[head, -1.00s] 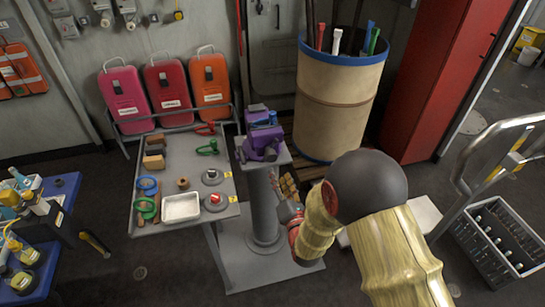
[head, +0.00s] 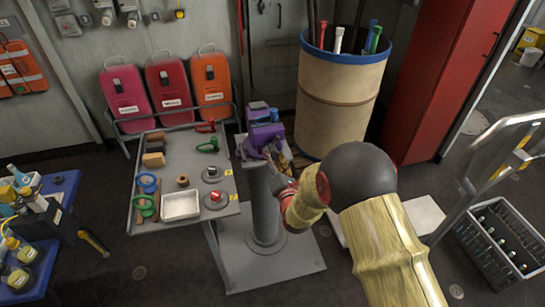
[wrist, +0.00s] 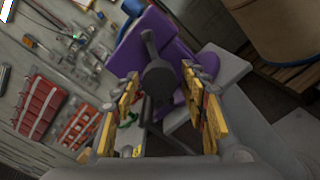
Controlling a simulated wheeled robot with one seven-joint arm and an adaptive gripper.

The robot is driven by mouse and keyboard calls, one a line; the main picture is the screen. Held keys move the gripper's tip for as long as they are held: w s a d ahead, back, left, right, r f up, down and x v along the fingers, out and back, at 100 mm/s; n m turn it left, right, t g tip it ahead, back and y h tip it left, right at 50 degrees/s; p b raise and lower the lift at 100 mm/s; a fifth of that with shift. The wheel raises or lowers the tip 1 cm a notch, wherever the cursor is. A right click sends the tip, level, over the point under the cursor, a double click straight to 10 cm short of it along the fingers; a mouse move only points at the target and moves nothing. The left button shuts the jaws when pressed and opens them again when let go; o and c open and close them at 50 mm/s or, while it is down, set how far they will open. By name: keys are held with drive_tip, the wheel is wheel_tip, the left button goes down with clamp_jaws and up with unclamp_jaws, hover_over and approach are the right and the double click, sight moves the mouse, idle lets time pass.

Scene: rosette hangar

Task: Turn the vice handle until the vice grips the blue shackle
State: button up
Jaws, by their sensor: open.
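The purple vice (head: 262,137) stands on a grey pedestal. In the wrist view the vice (wrist: 185,65) is close ahead, with its dark handle (wrist: 159,78), a round hub and bar, between my fingers. My gripper (head: 273,160) is at the vice's front, in the wrist view (wrist: 160,85) open with yellow-padded fingers on either side of the handle. I cannot tell whether they touch it. A blue shackle-like ring (head: 148,184) lies on the grey table. The vice's jaw gap is hidden, so I cannot tell what is between its jaws.
The grey table (head: 160,225) left of the vice holds green and red shackles, a white tray (head: 181,205) and small parts. A tan drum (head: 338,105) stands behind right. A trolley with a crate (head: 500,245) is at far right.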

idle(0.4)
drive_tip(key=n+b, duration=0.1)
drive_tip(key=n, duration=0.2)
drive_tip(key=shift+b, duration=0.3)
drive_tip(key=shift+n, duration=0.5)
drive_tip(key=shift+b, duration=0.35)
drive_tip(key=shift+c, duration=1.3)
